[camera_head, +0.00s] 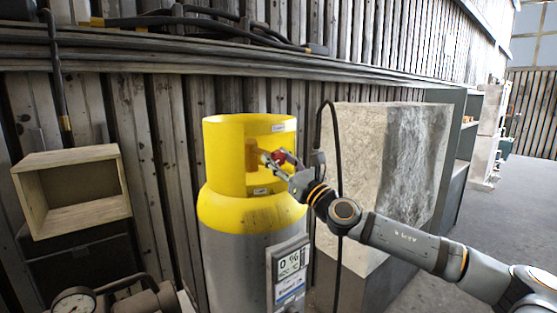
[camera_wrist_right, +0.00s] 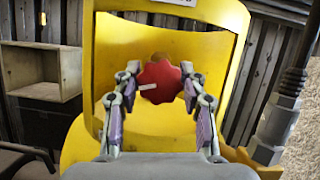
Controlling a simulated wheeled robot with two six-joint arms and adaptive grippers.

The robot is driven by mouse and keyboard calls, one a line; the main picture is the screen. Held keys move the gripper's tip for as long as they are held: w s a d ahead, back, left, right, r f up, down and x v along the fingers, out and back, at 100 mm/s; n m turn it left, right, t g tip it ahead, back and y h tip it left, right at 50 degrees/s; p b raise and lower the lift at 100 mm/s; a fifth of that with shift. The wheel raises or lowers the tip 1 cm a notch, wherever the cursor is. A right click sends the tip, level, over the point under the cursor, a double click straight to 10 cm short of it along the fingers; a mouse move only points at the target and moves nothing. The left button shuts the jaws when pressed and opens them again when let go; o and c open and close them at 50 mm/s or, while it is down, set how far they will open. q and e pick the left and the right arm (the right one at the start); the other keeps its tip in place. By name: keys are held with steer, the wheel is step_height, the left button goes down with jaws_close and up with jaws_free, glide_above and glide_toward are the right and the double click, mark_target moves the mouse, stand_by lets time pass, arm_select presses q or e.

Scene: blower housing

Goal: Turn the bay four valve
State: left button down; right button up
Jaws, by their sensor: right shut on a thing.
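The valve is a red lobed handwheel (camera_wrist_right: 160,82) with a small white mark, inside the yellow collar of a gas cylinder (camera_head: 222,210). It also shows as a small red patch in the head view (camera_head: 279,156). My right gripper (camera_wrist_right: 159,90) reaches in through the collar opening, with one finger on each side of the red handwheel, shut on it. In the head view my right gripper (camera_head: 272,158) hides part of the handwheel. My left gripper is not in view.
A dark cable (camera_head: 334,130) hangs just right of the collar, beside a large stone-like block (camera_head: 385,160). An open wooden box (camera_head: 75,190) stands at the left. Open floor lies at the right.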

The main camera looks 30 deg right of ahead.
steer(key=shift+r+m+p, duration=0.15)
steer(key=shift+m+p, duration=0.45)
steer(key=shift+p, duration=0.15)
steer(key=m+h+p, duration=0.2)
steer(key=m+p, duration=0.1)
steer(key=m, duration=0.1)
steer(key=m+h+p, duration=0.3)
steer(key=m+p, duration=0.1)
steer(key=shift+r, duration=0.15)
steer(key=m+g+h+p, duration=0.1)
steer(key=m+p, duration=0.1)
steer(key=m, duration=0.2)
steer(key=shift+h, duration=0.3)
steer(key=m+g+h+p, duration=0.1)
steer(key=m+p, duration=0.2)
steer(key=m, duration=0.1)
steer(key=shift+a+m, duration=0.1)
steer(key=shift+m, duration=0.2)
steer(key=m+g+p, duration=0.1)
steer(key=m+p, duration=0.3)
steer(key=shift+g+h, duration=0.4)
steer(key=m+g+p, duration=0.1)
steer(key=m+p, duration=0.2)
steer(key=shift+m+g+p, duration=0.5)
steer(key=shift+m+p, duration=0.3)
steer(key=shift+m, duration=0.1)
steer(key=shift+f, duration=0.25)
